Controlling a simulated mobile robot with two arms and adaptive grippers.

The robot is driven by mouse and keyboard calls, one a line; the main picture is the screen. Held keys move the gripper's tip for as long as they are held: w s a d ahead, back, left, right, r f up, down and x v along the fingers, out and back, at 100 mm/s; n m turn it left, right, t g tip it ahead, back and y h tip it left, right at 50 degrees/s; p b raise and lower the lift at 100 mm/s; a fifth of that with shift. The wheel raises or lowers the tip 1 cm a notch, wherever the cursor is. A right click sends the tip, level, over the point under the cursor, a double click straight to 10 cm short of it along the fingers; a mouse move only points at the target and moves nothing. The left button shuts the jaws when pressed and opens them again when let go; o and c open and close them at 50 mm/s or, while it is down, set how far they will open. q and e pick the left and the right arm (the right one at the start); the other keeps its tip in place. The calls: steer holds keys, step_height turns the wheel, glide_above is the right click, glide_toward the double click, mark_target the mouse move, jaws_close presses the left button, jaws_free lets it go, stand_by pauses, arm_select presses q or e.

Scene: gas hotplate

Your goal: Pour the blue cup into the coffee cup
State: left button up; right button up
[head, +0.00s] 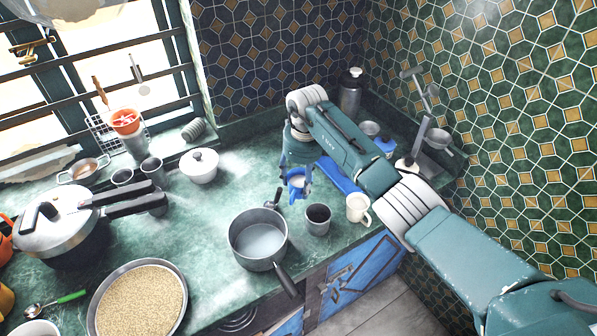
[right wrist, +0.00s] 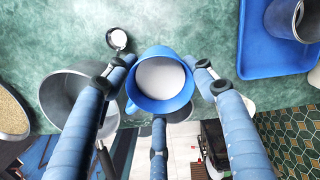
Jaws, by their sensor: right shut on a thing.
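The blue cup (head: 297,185) is between the fingers of my right gripper (head: 296,178), above the counter. In the right wrist view, the blue cup (right wrist: 161,106) shows its open mouth, with pale white contents inside. The fingers of my right gripper (right wrist: 162,95) are closed around its sides. A cream-white mug with a handle (head: 357,208), which looks like the coffee cup, stands upright at the counter's front edge, right of the held cup. A grey cup (head: 318,219) stands just left of the mug. My left gripper is out of view.
A grey saucepan (head: 259,240) stands front left of the blue cup, with a small ladle (right wrist: 117,39) nearby. A blue tray (head: 338,176) lies behind the mug, partly under my right arm. A white lidded pot (head: 199,166) stands farther left. The counter between is clear.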

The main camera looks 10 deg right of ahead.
steer(key=shift+s+d+r+t+y+p, duration=0.15)
steer(key=shift+s+r+t+y+p, duration=0.2)
steer(key=shift+p, duration=0.6)
steer(key=shift+s+d+t+y+p, duration=0.15)
steer(key=shift+s+t+p, duration=0.2)
steer(key=shift+t+p, duration=0.45)
steer(key=shift+s+d+r+t+y+p, duration=0.15)
steer(key=shift+s+r+t+y+p, duration=0.15)
steer(key=shift+p, duration=0.85)
steer(key=shift+w+f+b, duration=0.1)
steer(key=shift+f+b, duration=0.1)
steer(key=shift+b, duration=0.15)
steer(key=shift+d, duration=0.15)
steer(key=shift+s+d+r+t, duration=0.1)
steer(key=shift+s+r+t, duration=0.05)
steer(key=shift+s+t, duration=0.15)
steer(key=shift+s+d+r+t+y, duration=0.1)
steer(key=shift+s+r+t+y, duration=0.1)
steer(key=shift+r+t+y, duration=0.2)
steer(key=shift+f, duration=0.1)
